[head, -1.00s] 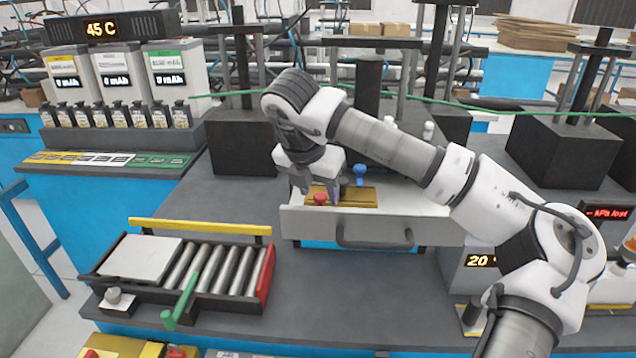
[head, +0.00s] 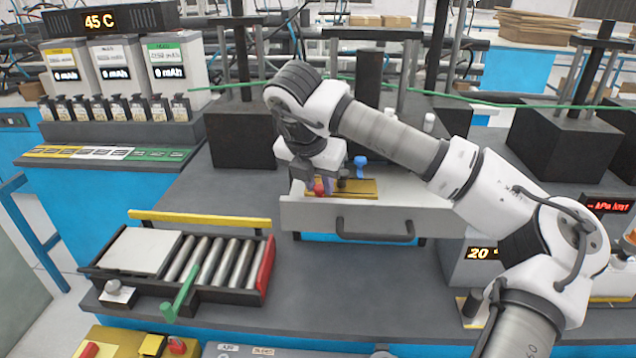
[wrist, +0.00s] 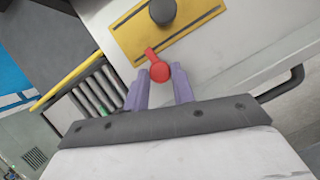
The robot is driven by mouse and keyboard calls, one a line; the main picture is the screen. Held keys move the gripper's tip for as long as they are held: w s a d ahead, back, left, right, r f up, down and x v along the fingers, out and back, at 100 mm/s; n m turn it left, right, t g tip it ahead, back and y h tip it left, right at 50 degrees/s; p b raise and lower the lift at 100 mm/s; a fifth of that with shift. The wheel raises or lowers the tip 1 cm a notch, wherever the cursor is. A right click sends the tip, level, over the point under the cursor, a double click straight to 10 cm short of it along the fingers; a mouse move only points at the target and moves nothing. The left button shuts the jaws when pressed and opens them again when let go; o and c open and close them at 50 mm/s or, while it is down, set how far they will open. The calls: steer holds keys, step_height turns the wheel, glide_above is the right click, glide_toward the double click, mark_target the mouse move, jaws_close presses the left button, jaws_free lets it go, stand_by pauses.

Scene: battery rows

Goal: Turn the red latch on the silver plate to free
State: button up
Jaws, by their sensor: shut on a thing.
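The red latch (head: 319,189) has a round head and a short arm, and sits at the left end of a gold-yellow plate (head: 358,194). The plate lies on a pale grey drawer-like housing (head: 300,214); I see no silver plate under this latch. In the wrist view the latch (wrist: 160,72) is between the two purple fingers of my gripper (wrist: 160,80), its arm pointing up and left towards the plate (wrist: 133,35). My gripper (head: 320,186) is shut on the latch head from above. The fingers partly hide the latch in the head view.
A black knob (wrist: 162,11) and a blue knob (head: 361,162) stand close to the latch. A dark handle (head: 375,233) sticks out of the housing front. A roller tray (head: 262,275) with a green lever (head: 180,297) stands at the front left. Black blocks (head: 240,140) stand behind.

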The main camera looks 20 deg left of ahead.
steer(key=n+b, duration=0.1)
steer(key=n+y+b, duration=0.1)
steer(key=b, duration=0.1)
steer(key=n+b, duration=0.1)
steer(key=shift+d+f+n+y, duration=0.2)
steer(key=shift+f+n+y, duration=0.05)
steer(key=shift+n+y, duration=0.05)
steer(key=n+b, duration=0.1)
steer(key=n, duration=0.1)
steer(key=n+y+b, duration=0.1)
steer(key=n, duration=0.1)
steer(key=shift+w+d+r+n+g+y, duration=0.1)
steer(key=shift+d+r+n+g+y, duration=0.1)
steer(key=shift+n+g+y, duration=0.15)
steer(key=n+g+y, duration=0.1)
steer(key=n, duration=0.3)
steer(key=shift+w+r, duration=0.15)
steer(key=n+g+p, duration=0.1)
steer(key=n, duration=0.1)
steer(key=n+g, duration=0.1)
steer(key=n, duration=0.2)
steer(key=shift+w+d+y+p, duration=0.1)
steer(key=shift+w+y+p, duration=0.05)
steer(key=shift+y+p, duration=0.2)
steer(key=shift+n, duration=0.25)
steer(key=o, duration=1)
steer(key=b+v, duration=0.1)
steer(key=v, duration=1.2)
steer(key=shift+r+b, duration=0.35)
steer(key=shift+b, duration=0.05)
